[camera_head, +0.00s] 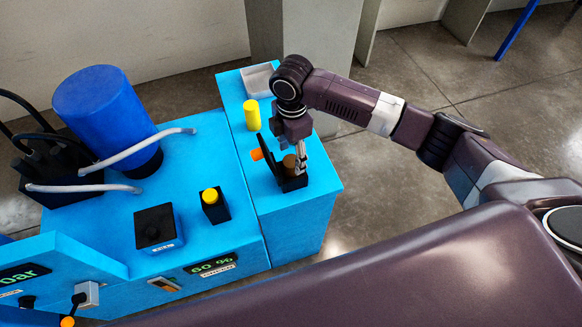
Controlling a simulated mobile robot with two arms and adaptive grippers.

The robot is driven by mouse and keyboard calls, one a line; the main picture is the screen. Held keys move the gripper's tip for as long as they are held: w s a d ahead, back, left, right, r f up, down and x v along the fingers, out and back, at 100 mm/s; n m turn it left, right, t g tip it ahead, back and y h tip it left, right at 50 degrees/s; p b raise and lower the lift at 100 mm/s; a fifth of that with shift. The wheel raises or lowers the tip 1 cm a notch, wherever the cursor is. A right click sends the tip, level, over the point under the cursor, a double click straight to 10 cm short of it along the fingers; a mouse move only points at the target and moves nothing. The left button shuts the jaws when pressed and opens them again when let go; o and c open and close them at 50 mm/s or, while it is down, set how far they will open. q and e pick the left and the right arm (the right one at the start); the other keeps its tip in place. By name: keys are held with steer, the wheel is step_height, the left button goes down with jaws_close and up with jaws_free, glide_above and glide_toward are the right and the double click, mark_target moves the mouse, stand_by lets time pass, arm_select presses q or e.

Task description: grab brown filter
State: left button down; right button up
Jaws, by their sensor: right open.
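The brown filter (290,162) is a small brown cylinder. It stands in or on a black holder (293,184) near the front end of the blue side bench. My right gripper (293,160) points down over the holder with its fingers open around or beside the brown filter. The gripper partly hides the filter, and I cannot tell whether a finger touches it. My left gripper is not in view.
An orange piece (257,154) shows left of the gripper. A yellow cylinder (252,115) and a white tray (258,80) are farther back on the bench (318,192). To the left are a blue drum (105,108), grey hoses and a black box with a yellow knob (210,196).

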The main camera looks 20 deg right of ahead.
mark_target(291, 161)
step_height(291, 161, down, 3)
steer(key=shift+r+p, duration=0.1)
steer(key=shift+p, duration=0.25)
steer(key=shift+f, duration=0.7)
steer(key=c, duration=0.4)
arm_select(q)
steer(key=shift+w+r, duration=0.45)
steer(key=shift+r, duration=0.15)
arm_select(e)
steer(key=c, duration=0.9)
steer(key=shift+r, duration=0.15)
